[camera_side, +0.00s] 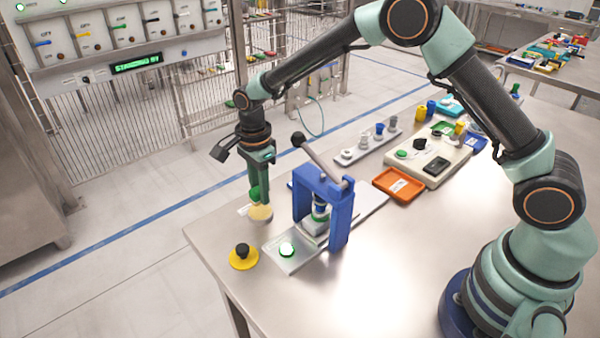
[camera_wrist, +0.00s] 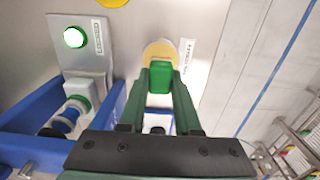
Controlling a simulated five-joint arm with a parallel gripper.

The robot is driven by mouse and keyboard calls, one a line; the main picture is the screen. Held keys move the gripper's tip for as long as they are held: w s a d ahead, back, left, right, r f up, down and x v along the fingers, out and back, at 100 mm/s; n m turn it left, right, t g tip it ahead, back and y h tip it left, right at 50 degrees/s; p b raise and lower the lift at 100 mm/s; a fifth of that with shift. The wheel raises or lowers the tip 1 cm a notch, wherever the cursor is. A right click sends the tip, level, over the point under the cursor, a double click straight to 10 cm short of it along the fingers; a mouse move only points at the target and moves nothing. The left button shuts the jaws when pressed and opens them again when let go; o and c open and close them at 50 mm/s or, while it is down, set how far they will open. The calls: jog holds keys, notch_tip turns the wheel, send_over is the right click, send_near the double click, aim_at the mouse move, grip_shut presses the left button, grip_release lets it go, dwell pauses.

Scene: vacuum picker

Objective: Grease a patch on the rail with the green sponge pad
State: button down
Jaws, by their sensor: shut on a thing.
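My gripper (camera_side: 260,190) points down near the table's left edge. In the wrist view my gripper (camera_wrist: 160,80) is shut on the green sponge pad (camera_wrist: 160,77); the pad also shows as a green patch (camera_side: 254,193) in the side view. Just below it is a round tan disc (camera_side: 261,213), also seen in the wrist view (camera_wrist: 160,49). I cannot tell whether pad and disc touch. A white label (camera_wrist: 187,54) lies beside the disc. A long pale metal strip (camera_side: 370,202) runs through the blue press frame; I cannot tell whether it is the rail.
The blue lever press (camera_side: 339,230) stands close right of my gripper. A lit green button (camera_side: 287,250) sits on a plate before it. A yellow disc with a black knob (camera_side: 243,257) is near the front edge. An orange tray (camera_side: 398,185) lies farther right.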

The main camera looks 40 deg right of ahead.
jog(key=shift+r, duration=1.9)
